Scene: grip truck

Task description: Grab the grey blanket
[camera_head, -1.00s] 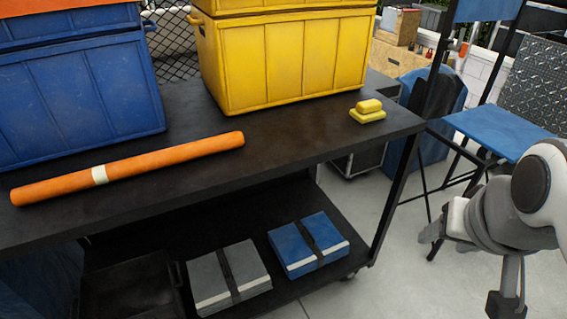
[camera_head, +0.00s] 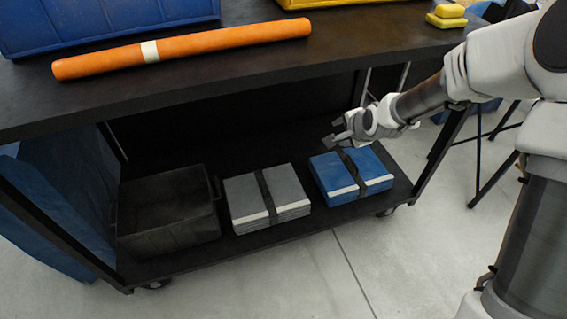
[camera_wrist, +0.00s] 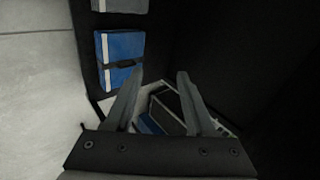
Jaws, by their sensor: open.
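The grey blanket (camera_head: 266,197) is a folded block with a dark strap around it. It lies on the cart's lower shelf, between a black crate and a blue folded blanket. In the wrist view part of the grey blanket (camera_wrist: 120,5) shows at the top edge. My gripper (camera_head: 338,141) is under the upper shelf, above the back of the blue blanket, to the right of the grey one. In the wrist view my gripper (camera_wrist: 160,78) is open, with nothing between its fingers.
The blue blanket (camera_head: 352,173) lies right of the grey one. The black crate (camera_head: 168,215) stands to its left. The upper shelf (camera_head: 250,75) overhangs them, with an orange roll (camera_head: 190,46) and yellow blocks (camera_head: 447,16) on it. A cart leg (camera_head: 440,150) stands at right.

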